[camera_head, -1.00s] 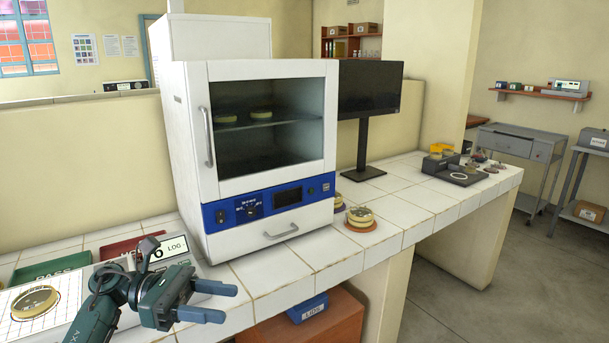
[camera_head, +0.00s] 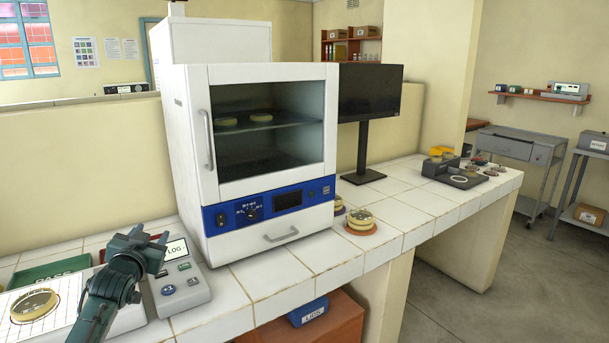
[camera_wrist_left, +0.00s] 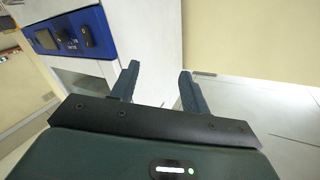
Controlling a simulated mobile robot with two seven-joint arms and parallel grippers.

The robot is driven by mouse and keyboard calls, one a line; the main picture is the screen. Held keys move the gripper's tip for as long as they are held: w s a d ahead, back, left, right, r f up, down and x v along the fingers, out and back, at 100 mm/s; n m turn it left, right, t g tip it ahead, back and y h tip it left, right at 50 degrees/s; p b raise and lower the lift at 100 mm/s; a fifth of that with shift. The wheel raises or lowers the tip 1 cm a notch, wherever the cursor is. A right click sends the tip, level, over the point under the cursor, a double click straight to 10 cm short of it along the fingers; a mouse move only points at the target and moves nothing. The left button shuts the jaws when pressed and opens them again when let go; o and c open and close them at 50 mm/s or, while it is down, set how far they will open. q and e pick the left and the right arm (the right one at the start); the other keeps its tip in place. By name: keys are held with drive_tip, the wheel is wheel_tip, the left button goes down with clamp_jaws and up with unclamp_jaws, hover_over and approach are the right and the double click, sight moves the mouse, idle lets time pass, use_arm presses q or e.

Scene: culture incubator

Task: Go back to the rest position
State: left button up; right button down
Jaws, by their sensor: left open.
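My left gripper (camera_head: 151,243) is over the left part of the counter, in front of the incubator's left side, seen mostly from behind in the head view. In the left wrist view its two fingers (camera_wrist_left: 157,88) are apart with nothing between them. The white incubator (camera_head: 265,240) stands on the tiled counter with its glass door closed. Two culture dishes (camera_head: 261,117) sit on its shelf. The incubator's blue panel (camera_wrist_left: 70,32) shows at the upper left of the left wrist view. My right gripper is not in view.
A device with a LOG screen (camera_head: 182,287) is beside my left arm. A dish (camera_head: 34,304) lies on a gridded plate at the left, near a green tray (camera_head: 50,270). Stacked dishes (camera_head: 360,217) stand on an orange mat right of the incubator. The counter's front middle is clear.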

use_arm(q)
drive_tip(key=s+d+f, duration=0.2)
drive_tip(key=f, duration=0.2)
drive_tip(key=s+d+f+g+h, duration=0.1)
drive_tip(key=s+d+f, duration=0.1)
drive_tip(key=f, duration=0.3)
drive_tip(key=s+d+f+g, duration=0.1)
drive_tip(key=s+d+f, duration=0.2)
drive_tip(key=s+f, duration=0.1)
drive_tip(key=shift+s+d+f+m+h, duration=0.1)
drive_tip(key=shift+s+f+m+h, duration=0.15)
drive_tip(key=shift+m+h, duration=0.15)
drive_tip(key=s+d+f+g+h, duration=0.1)
drive_tip(key=s+d+f, duration=0.3)
drive_tip(key=s, duration=0.6)
drive_tip(key=s+d+f+g+h, duration=0.1)
drive_tip(key=s+d+f, duration=0.3)
drive_tip(key=s, duration=0.6)
drive_tip(key=s+d+f+g+h, duration=0.1)
drive_tip(key=s+d+f, duration=0.4)
drive_tip(key=s, duration=0.6)
drive_tip(key=shift+d+n+g, duration=0.3)
drive_tip(key=shift+d+g, duration=0.3)
drive_tip(key=shift+g, duration=0.3)
